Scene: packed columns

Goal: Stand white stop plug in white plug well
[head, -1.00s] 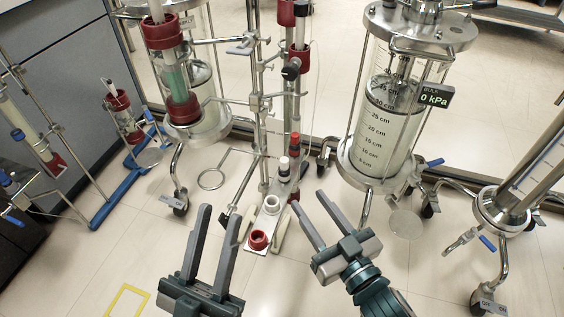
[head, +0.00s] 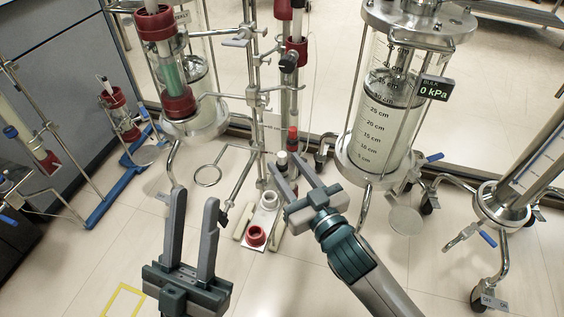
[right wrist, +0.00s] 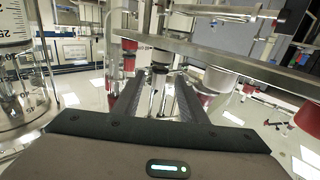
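The white plug well (head: 269,199), an open white ring, sits on the same plate, nearer me. My right gripper (head: 287,161) is open, its fingertips beside the plug in the head view. The right wrist view looks upside down; there a dark and pale piece (right wrist: 160,70), likely the plug, shows between the open fingers. I cannot tell whether they touch it. My left gripper (head: 196,194) is open and empty at lower left.
A stand of metal rods (head: 254,90) rises behind. A large clear column (head: 385,120) stands to the right.

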